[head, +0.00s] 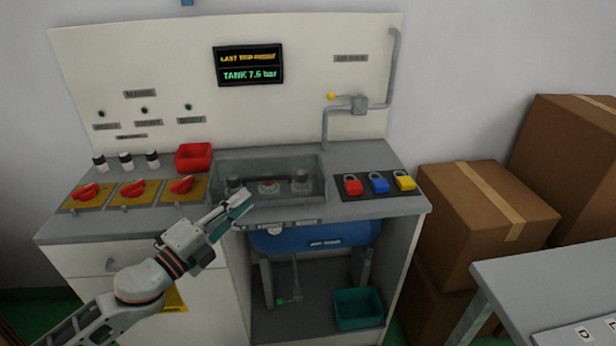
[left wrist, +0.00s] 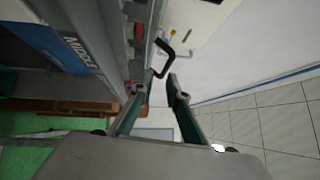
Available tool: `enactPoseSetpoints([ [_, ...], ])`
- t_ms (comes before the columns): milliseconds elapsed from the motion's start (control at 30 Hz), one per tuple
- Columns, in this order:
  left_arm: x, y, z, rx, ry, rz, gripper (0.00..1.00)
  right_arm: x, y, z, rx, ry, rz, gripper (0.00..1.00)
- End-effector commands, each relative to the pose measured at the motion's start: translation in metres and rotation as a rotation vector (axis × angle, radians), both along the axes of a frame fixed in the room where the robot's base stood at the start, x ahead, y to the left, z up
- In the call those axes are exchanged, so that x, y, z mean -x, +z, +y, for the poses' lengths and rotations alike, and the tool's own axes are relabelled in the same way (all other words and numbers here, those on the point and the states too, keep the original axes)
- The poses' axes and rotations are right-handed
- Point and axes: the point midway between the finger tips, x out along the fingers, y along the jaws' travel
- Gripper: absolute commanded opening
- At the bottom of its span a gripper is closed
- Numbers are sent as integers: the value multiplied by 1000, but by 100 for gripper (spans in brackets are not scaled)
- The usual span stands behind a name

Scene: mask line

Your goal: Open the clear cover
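The clear cover (head: 268,166) is a see-through box, down over several knobs in the middle of the bench top. My left gripper (head: 243,201) is at the cover's front left part, its fingers pointing up and right; I cannot tell from the head view whether it touches the cover. In the left wrist view its two fingers (left wrist: 159,82) are apart with nothing held between them. A dark bent bar (left wrist: 170,60), like a handle, shows just beyond the fingertips. The cover's clear walls are hard to make out there. My right gripper is not in view.
Red switches (head: 133,193) on yellow plates and a red bin (head: 194,156) are left of the cover. Red, blue and yellow padlocks (head: 379,183) lie on its right. A blue tank (head: 315,237) sits below. Cartons (head: 480,215) stand right of the bench.

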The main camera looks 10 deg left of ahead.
Motion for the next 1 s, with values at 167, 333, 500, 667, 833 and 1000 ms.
enactPoseSetpoints([
  [167, -6, 13, -1, -55, -13, -48, 15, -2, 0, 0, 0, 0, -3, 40],
  [333, -19, 17, -8, -54, -11, -50, 15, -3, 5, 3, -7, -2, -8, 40],
  [500, -40, 21, -20, -53, -11, -50, 15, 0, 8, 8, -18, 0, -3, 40],
  [667, -57, 23, -30, -52, -12, -48, 15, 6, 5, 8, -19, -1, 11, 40],
  [833, -68, 23, -37, -51, -11, -46, 15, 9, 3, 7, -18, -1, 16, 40],
  [1000, -71, 23, -39, -52, -12, -45, 15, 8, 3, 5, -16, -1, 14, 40],
])
